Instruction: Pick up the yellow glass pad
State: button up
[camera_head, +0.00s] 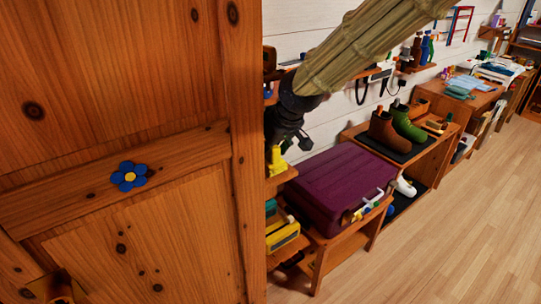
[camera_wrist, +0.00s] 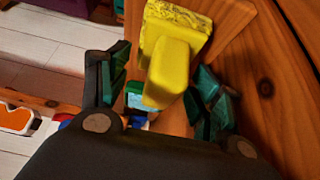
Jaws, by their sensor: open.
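The yellow glass pad (camera_wrist: 176,62) is a bright yellow block with a wider, rough-edged back plate. In the wrist view it lies between the two dark green-lined fingers of my open gripper (camera_wrist: 160,92), with a gap visible on the left side; contact on the right is unclear. In the head view the yellow pad (camera_head: 276,160) shows small beside the wooden door edge, just below my dark gripper (camera_head: 287,122). Its lower part and support are partly hidden there.
A wooden door (camera_head: 130,215) with a blue flower fills the left, close to my gripper. A purple suitcase (camera_head: 340,187) sits on a low wooden bench at right. A yellow item (camera_head: 282,236) lies on a lower shelf. Wooden floor (camera_head: 440,240) at right is clear.

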jog(key=shift+x, duration=0.75)
jog(key=c, duration=0.8)
jog(key=shift+r, duration=0.1)
jog(key=shift+r, duration=0.65)
jog(key=shift+d+r+b, duration=0.1)
jog(key=shift+r+b, duration=0.55)
jog(key=shift+r, duration=0.35)
jog(key=s+d, duration=1)
jog(key=s, duration=0.4)
jog(key=shift+s+d, duration=0.3)
jog(key=shift+s, duration=0.05)
jog(key=shift+a, duration=0.1)
